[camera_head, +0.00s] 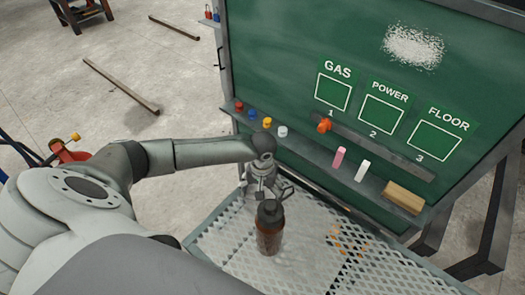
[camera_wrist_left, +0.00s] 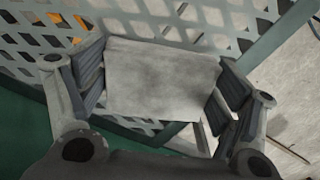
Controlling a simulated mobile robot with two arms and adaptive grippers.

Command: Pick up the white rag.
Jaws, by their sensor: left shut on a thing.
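The white rag (camera_wrist_left: 160,80) shows in the left wrist view as a pale, flat, folded piece with grey smudges. It lies between the two fingers of my left gripper (camera_wrist_left: 163,95), which is shut on it. In the head view my left gripper (camera_head: 262,190) is over the mesh shelf, close behind a brown bottle (camera_head: 269,240). The rag is mostly hidden there by the gripper. I cannot tell whether the rag still touches the mesh. My right gripper is in neither view.
The mesh shelf (camera_head: 215,243) has a raised rim. The green board (camera_head: 285,60) stands behind it, its ledge holding coloured knobs, a pink stick (camera_head: 339,157), a white stick (camera_head: 361,171) and a wooden block (camera_head: 404,197). The shelf's right side is mostly clear, with orange marks.

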